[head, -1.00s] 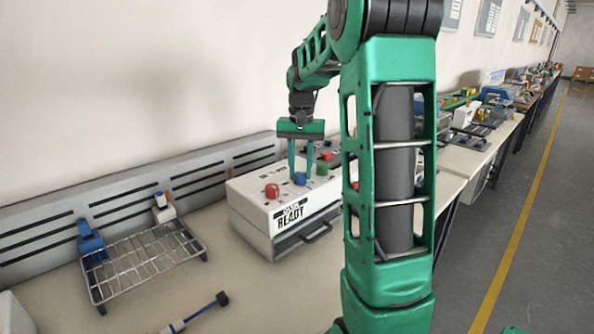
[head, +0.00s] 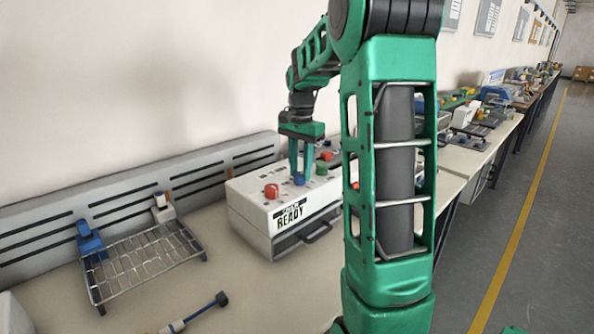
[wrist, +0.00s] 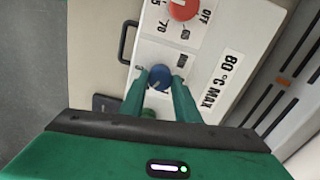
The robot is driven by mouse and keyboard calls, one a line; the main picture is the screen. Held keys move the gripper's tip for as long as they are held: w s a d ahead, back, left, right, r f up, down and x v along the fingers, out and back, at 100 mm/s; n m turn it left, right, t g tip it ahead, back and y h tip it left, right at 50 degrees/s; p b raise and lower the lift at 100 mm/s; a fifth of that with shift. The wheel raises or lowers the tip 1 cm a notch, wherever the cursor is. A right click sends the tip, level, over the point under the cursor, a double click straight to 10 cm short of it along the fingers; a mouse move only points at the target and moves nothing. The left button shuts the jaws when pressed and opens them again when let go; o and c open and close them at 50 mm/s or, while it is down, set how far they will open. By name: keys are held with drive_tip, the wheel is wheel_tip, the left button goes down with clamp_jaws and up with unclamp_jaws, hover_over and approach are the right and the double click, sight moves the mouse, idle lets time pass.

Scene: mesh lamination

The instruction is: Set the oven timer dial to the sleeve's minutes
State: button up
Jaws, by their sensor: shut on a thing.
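The white oven (head: 250,205) stands on the bench in the head view, with a "READY" label on its front. Its top carries a red knob (head: 271,191), a blue dial (head: 299,180) and a green knob (head: 321,169). My gripper (head: 299,171) points down with its fingers shut on the blue dial. The wrist view shows the blue dial (wrist: 160,77) between my two fingertips. There the red knob (wrist: 183,8) sits by "OFF" and "70" marks, beside an "80°C MAX" label (wrist: 219,82). The sleeve is not recognisable in these frames.
A wire rack (head: 145,262) with blue and white clamps lies left of the oven. A tool with a dark tip (head: 196,313) lies in front. The slotted back rail (head: 120,195) runs along the wall. The bench between rack and oven is clear.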

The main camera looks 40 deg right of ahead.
sight(299, 173)
drive_tip(key=shift+w+a+r, duration=0.1)
drive_tip(key=shift+w+a, duration=0.05)
drive_tip(key=o, duration=1)
drive_tip(key=shift+o, duration=0.2)
wheel_tip(299, 173, up, 11)
drive_tip(key=shift+f, duration=0.2)
drive_tip(key=s+a+f+n, duration=0.3)
drive_tip(key=s+a+f, duration=0.1)
drive_tip(key=s, duration=0.5)
drive_tip(key=s+a+f+n, duration=0.3)
drive_tip(key=s+f, duration=0.3)
drive_tip(key=s, duration=0.4)
drive_tip(key=s+a+f+n, duration=0.3)
drive_tip(key=s+a+f, duration=0.3)
drive_tip(key=s, duration=0.3)
drive_tip(key=shift+s+n, duration=0.3)
